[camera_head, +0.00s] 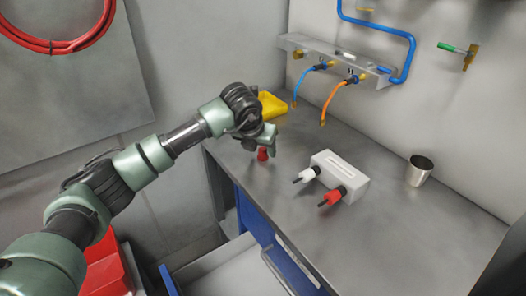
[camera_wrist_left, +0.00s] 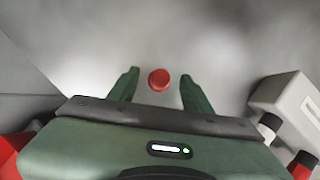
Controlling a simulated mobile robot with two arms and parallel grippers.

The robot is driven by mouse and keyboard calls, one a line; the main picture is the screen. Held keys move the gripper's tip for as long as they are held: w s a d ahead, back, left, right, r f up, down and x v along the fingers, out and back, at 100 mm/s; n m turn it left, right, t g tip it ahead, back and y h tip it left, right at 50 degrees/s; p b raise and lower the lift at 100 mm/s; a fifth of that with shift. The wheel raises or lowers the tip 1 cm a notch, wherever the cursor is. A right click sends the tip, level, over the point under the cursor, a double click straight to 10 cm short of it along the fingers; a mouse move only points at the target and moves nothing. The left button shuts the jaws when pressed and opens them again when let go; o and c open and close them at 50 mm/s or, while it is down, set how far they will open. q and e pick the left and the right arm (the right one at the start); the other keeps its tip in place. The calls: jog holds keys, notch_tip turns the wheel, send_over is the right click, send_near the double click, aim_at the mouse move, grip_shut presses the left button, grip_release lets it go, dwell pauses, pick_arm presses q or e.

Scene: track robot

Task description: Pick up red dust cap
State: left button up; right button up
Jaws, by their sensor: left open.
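The red dust cap (camera_head: 262,154) stands on the grey workbench near its left edge in the head view. In the left wrist view the cap (camera_wrist_left: 159,79) shows as a small red round piece. My left gripper (camera_head: 268,143) is above and close to the cap, pointing down. In the left wrist view its two green fingers (camera_wrist_left: 157,84) are open, with the cap between them in the picture and a gap on each side. I cannot tell how far the fingertips are above the bench. My right gripper is in neither view.
A white block (camera_head: 340,170) with a white-tipped and a red-tipped connector (camera_head: 333,196) stands right of the cap. A metal cup (camera_head: 419,170) is farther right. A yellow bin (camera_head: 271,105) is behind the gripper. Blue and orange hoses (camera_head: 336,97) hang at the wall. A drawer (camera_head: 225,268) is open below.

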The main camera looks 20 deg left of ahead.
pick_arm(q)
jog(key=shift+w+f, duration=0.15)
jog(key=shift+f, duration=0.2)
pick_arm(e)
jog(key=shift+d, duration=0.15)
pick_arm(q)
grip_shut()
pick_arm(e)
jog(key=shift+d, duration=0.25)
pick_arm(q)
jog(key=shift+r, duration=0.1)
